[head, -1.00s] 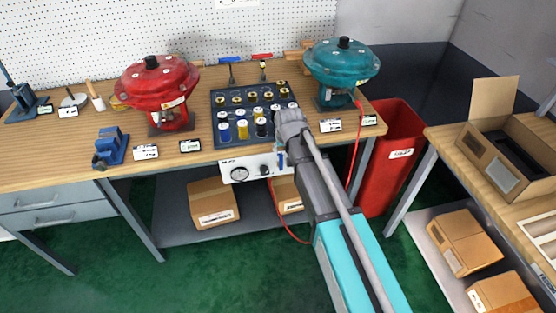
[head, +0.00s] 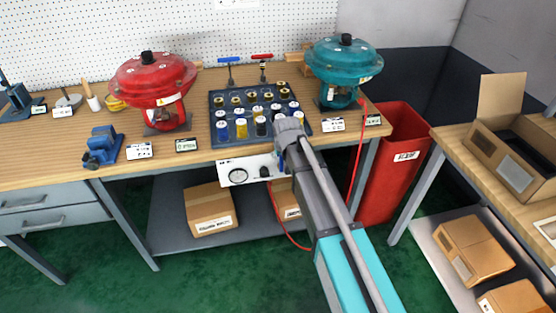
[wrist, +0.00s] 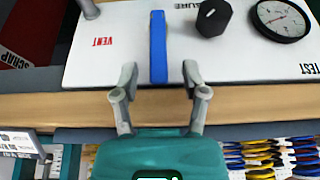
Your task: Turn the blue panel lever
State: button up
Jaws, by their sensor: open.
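The blue panel lever (wrist: 158,47) stands straight along the picture's vertical on the white panel (wrist: 112,55) in the wrist view, beside the red VENT print. A little of the blue lever also shows in the head view (head: 282,161), next to my arm. My gripper (wrist: 160,72) is open, with one finger on each side of the lever's near end. I see a gap on both sides and no clear contact. In the head view my arm hides the gripper. The white panel hangs under the bench's front edge in the head view (head: 228,168).
A black knob (wrist: 213,18) and a round gauge (wrist: 281,19) sit right of the lever in the wrist view. The wooden bench edge (wrist: 235,103) runs close by the fingers. A red hose (head: 356,160) hangs right of my arm, near a red bin (head: 395,175).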

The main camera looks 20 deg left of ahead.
jog(key=shift+w+f, duration=0.1)
jog(key=shift+f, duration=0.15)
